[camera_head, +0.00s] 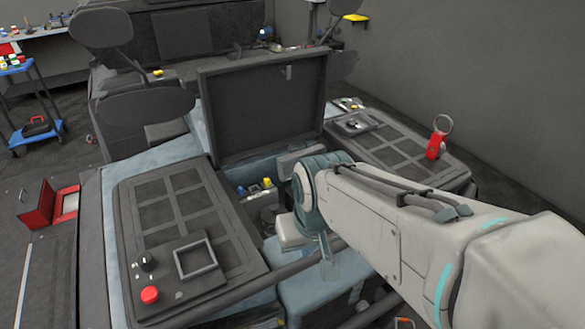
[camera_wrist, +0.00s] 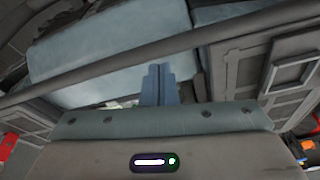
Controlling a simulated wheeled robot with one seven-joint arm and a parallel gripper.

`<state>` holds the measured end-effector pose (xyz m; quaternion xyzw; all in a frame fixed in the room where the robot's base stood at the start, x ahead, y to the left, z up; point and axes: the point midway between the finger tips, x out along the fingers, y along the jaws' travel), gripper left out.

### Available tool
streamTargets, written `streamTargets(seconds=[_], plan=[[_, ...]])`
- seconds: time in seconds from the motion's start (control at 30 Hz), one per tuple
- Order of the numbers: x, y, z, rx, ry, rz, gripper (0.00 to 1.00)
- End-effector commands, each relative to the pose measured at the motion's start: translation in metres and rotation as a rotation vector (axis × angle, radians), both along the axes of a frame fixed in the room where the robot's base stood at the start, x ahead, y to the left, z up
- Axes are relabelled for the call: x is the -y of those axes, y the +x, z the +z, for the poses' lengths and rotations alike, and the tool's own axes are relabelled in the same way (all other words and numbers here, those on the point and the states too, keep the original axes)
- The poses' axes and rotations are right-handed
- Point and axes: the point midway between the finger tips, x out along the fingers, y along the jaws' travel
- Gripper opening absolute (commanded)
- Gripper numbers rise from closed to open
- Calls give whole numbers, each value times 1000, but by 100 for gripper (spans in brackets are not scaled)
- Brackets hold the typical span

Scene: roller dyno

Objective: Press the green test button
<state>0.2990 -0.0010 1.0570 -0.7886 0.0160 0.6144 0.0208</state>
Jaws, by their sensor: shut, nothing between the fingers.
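I cannot make out a green test button in either view. In the head view, a dark grid-topped panel (camera_head: 180,205) on the left bears a red round button (camera_head: 150,294), a black knob (camera_head: 147,262) and a square frame (camera_head: 195,258). A second grid-topped panel (camera_head: 400,150) lies on the right, with a small dark fitting on its far left corner. My gripper (camera_wrist: 158,70) is shut and empty, its two blue-grey fingers together in the wrist view. It hangs between the two panels, apart from the red button. My arm hides part of the right panel and the middle.
A raised dark lid (camera_head: 262,108) stands behind an open bay holding small coloured items. A red key tag (camera_head: 436,146) with a ring sits on the right panel. A dark bar (camera_wrist: 130,58) crosses close to my fingers. A red case (camera_head: 38,205) lies open on the floor.

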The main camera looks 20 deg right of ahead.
Motion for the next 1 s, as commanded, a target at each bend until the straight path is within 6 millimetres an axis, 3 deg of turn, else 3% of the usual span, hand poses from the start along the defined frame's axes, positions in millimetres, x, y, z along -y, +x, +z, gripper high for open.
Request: streamTargets(seconds=[0.17, 0.33, 0.6, 0.8, 1.0], plan=[[11, 47, 21, -42, 52, -214, 0], [32, 111, 38, -99, 110, -521, 0], [75, 203, 40, -176, 156, -997, 0], [97, 245, 31, -203, 163, -1233, 0], [106, 258, 27, -210, 163, -1319, 0]])
